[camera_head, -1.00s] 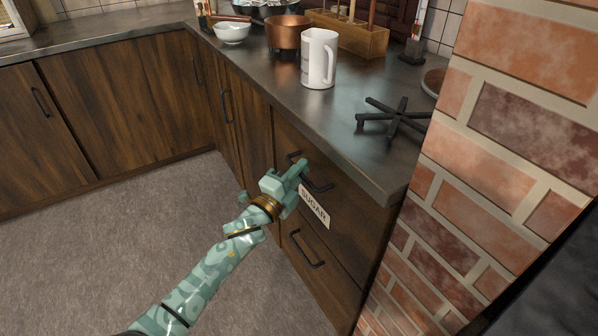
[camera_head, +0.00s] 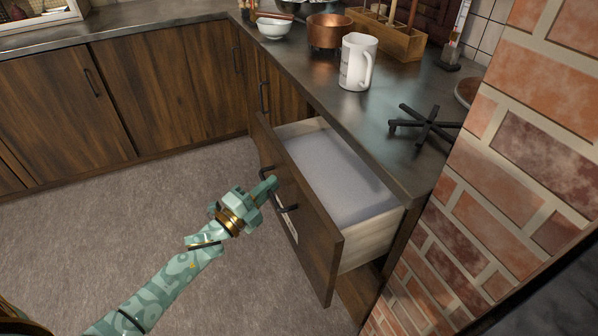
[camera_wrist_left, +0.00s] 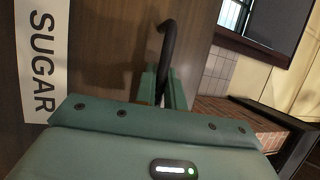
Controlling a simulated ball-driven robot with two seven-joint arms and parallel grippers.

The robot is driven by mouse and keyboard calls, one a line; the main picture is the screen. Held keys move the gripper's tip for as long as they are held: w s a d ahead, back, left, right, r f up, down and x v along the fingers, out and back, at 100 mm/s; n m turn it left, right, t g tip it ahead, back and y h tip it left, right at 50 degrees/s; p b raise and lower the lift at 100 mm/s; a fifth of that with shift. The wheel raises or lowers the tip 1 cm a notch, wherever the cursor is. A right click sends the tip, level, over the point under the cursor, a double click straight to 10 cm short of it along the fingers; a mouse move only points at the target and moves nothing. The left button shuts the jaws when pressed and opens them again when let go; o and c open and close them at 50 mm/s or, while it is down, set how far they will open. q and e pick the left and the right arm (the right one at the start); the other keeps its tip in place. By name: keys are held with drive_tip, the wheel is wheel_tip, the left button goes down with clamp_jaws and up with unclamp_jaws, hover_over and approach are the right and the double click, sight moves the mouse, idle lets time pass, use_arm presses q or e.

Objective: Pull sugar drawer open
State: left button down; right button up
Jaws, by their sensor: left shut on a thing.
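The sugar drawer (camera_head: 300,215) has a dark wood front and stands pulled well out of the counter. Its inside holds a pale, sugar-like fill (camera_head: 335,175). My left gripper (camera_head: 268,188) is shut on the drawer's black bar handle (camera_head: 284,204). In the left wrist view the handle (camera_wrist_left: 167,45) curves up from between the gripper's fingers (camera_wrist_left: 162,92). My right gripper is in neither view.
A white mug (camera_head: 356,62), a black burner grate (camera_head: 428,125), a copper pot (camera_head: 328,32) and a white bowl (camera_head: 274,28) stand on the dark countertop (camera_head: 385,110). A brick pillar (camera_head: 510,150) rises at the right. The grey floor (camera_head: 160,220) left of the drawer is clear.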

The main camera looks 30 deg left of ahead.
use_arm(q)
drive_tip(key=s+a+p, duration=0.1)
drive_tip(key=s+a, duration=0.5)
drive_tip(key=s, duration=0.2)
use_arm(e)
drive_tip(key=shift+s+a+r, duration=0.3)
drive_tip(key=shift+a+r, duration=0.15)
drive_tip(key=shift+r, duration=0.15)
use_arm(q)
drive_tip(key=shift+f, duration=0.1)
drive_tip(key=c, duration=1.5)
unclamp_jaws()
drive_tip(key=shift+a, duration=0.1)
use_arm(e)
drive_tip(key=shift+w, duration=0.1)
